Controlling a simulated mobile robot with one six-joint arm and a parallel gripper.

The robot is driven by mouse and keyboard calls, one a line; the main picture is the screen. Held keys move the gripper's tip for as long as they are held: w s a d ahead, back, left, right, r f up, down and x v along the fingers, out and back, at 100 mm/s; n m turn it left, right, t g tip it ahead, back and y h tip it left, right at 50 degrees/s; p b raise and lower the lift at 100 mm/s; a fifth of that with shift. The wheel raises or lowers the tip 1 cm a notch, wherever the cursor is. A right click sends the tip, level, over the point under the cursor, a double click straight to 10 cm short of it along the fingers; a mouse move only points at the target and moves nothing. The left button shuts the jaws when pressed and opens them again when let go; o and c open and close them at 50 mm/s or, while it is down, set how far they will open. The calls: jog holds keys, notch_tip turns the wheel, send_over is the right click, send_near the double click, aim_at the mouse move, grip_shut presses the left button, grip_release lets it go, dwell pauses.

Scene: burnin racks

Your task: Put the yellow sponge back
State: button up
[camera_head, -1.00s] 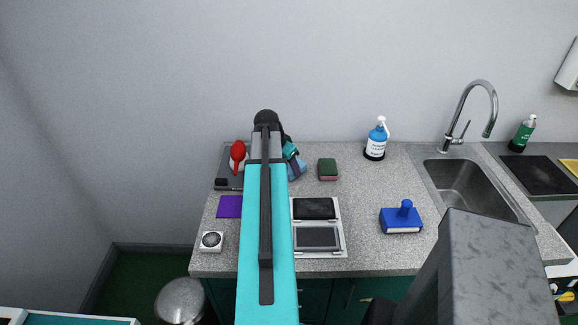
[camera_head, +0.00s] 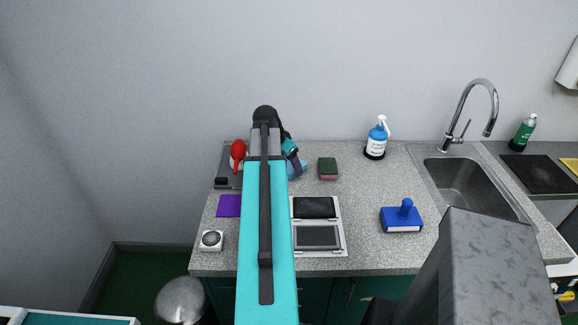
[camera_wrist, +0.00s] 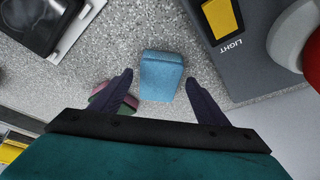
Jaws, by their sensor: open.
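My gripper (camera_wrist: 159,77) is open, with its two dark fingers apart. A light blue block (camera_wrist: 161,76), sponge-like, lies on the counter between and beyond the fingertips; I cannot tell how far below them it is. It partly shows beside my arm in the head view (camera_head: 298,169). No clearly yellow sponge is visible near my gripper. A flat yellow patch (camera_head: 570,165) lies at the far right edge of the head view, cut off; I cannot tell if it is the sponge. A green and pink sponge (camera_head: 328,168) stands close by, partly hidden behind a finger in the wrist view (camera_wrist: 115,101).
A grey device marked LIGHT (camera_wrist: 245,45) with a yellow panel lies close to the right finger. A red-topped object (camera_head: 238,154), a blue spray bottle (camera_head: 376,141), a blue handled block (camera_head: 402,218) and a sink (camera_head: 466,187) share the counter.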

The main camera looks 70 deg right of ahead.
jog(key=b+v, duration=0.2)
jog(key=v, duration=0.9)
jog(key=shift+b, duration=0.35)
jog(key=shift+s, duration=0.15)
dwell(0.6)
